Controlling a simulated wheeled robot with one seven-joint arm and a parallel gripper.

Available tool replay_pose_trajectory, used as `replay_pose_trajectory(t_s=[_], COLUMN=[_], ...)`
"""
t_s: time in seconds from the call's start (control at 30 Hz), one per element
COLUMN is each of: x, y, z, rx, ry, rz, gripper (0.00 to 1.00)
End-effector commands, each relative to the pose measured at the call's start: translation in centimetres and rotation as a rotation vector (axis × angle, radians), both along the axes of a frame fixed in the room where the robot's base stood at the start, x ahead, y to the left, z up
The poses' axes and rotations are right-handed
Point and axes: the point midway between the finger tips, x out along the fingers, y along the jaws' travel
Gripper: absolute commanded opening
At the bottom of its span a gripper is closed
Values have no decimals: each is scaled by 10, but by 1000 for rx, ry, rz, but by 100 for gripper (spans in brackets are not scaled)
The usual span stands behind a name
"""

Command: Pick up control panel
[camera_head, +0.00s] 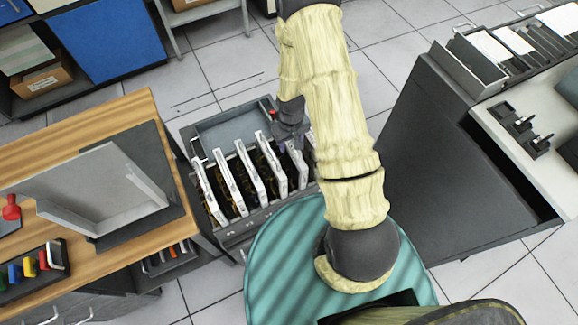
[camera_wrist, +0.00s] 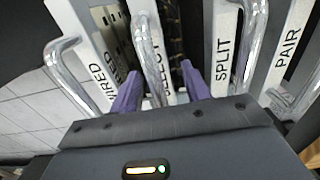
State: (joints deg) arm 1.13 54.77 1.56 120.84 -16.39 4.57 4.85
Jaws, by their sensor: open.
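Several white control panels (camera_head: 223,182) with metal handles stand upright side by side in a dark rack (camera_head: 262,222) in the head view. In the wrist view their labels include SPLIT (camera_wrist: 222,60), PAIR (camera_wrist: 290,47) and a partly hidden one ending in "IRED" (camera_wrist: 98,85). A panel whose label seems to read SELECT (camera_wrist: 164,55) is partly covered by my gripper. My gripper (camera_wrist: 160,88) is open, its purple fingers pointing into the row. The SELECT panel's handle (camera_wrist: 149,50) lies between the fingers; contact cannot be told. My gripper also shows above the rack's right part in the head view (camera_head: 289,143).
A wooden table (camera_head: 110,118) with a grey tilted panel frame (camera_head: 95,190) stands left of the rack. A dark cabinet (camera_head: 430,150) stands to the right, beside a white-topped machine (camera_head: 545,130). Tiled floor (camera_head: 215,65) is free behind the rack.

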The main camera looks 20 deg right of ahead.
Motion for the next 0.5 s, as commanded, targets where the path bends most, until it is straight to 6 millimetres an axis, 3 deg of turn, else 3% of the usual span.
replay_pose_trajectory(t_s=[0.07, 0.3, 0.5], x=[0, 0, 0], y=[0, 0, 0], z=[0, 0, 0], rx=[0, 0, 0], ry=[0, 0, 0], rz=[0, 0, 0], gripper=[43, 0, 0])
